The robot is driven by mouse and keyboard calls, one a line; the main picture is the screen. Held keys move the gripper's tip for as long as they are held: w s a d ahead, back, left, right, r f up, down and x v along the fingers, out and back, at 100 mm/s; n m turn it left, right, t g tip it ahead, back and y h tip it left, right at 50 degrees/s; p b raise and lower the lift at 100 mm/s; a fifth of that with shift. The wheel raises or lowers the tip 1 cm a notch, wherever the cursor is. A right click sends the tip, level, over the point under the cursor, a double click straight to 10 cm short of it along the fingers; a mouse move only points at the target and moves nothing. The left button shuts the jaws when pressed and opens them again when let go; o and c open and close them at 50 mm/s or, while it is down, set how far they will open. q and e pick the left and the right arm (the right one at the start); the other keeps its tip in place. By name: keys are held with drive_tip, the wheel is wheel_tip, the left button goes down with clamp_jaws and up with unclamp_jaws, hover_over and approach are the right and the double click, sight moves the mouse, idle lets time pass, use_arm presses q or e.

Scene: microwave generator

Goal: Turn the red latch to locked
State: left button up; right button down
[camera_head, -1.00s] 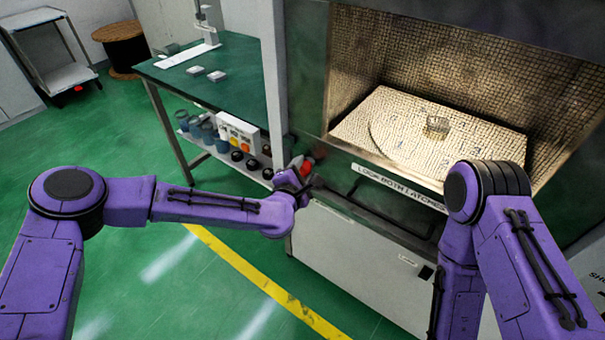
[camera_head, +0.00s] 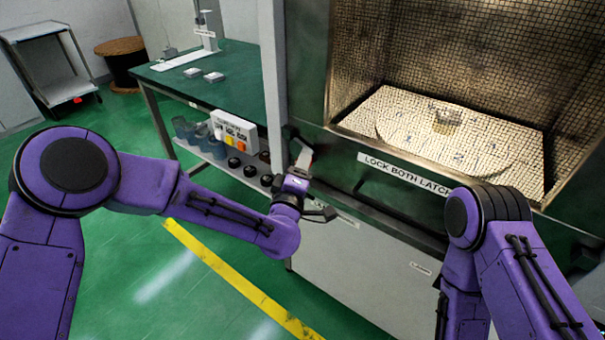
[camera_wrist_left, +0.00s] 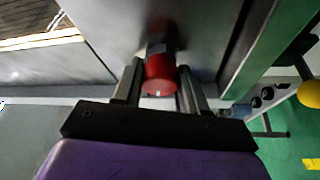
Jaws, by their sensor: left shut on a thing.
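The red latch (camera_wrist_left: 160,72) shows in the left wrist view as a short red knob on a dark mount on the grey metal front. My left gripper (camera_wrist_left: 158,82) has one finger on each side of it and is shut on it. In the head view my left gripper (camera_head: 313,184) is at the left front corner of the microwave generator (camera_head: 375,205). The latch is hidden there behind the gripper. The latch's turn angle cannot be told. My right gripper is out of view.
A label (camera_head: 405,174) reading "LOCK BOTH LATCH..." is on the front. A post (camera_head: 272,80) and a green bench (camera_head: 240,75) stand to the left. Green floor is free in front.

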use_arm(q)
drive_tip(key=m+h+b, duration=0.1)
drive_tip(key=m, duration=0.1)
drive_tip(key=m+t+b, duration=0.1)
drive_tip(key=m+b, duration=0.1)
drive_tip(key=shift+d+f+h, duration=0.1)
drive_tip(key=shift+h, duration=0.3)
drive_tip(key=shift+o, duration=0.2)
drive_tip(key=shift+m+h+b, duration=0.4)
drive_tip(key=shift+m+b, duration=0.4)
drive_tip(key=shift+m, duration=0.3)
drive_tip(key=shift+r, duration=0.25)
drive_tip(key=o, duration=0.8)
drive_tip(key=shift+o, duration=1)
drive_tip(key=shift+d, duration=0.15)
drive_tip(key=shift+f, duration=0.1)
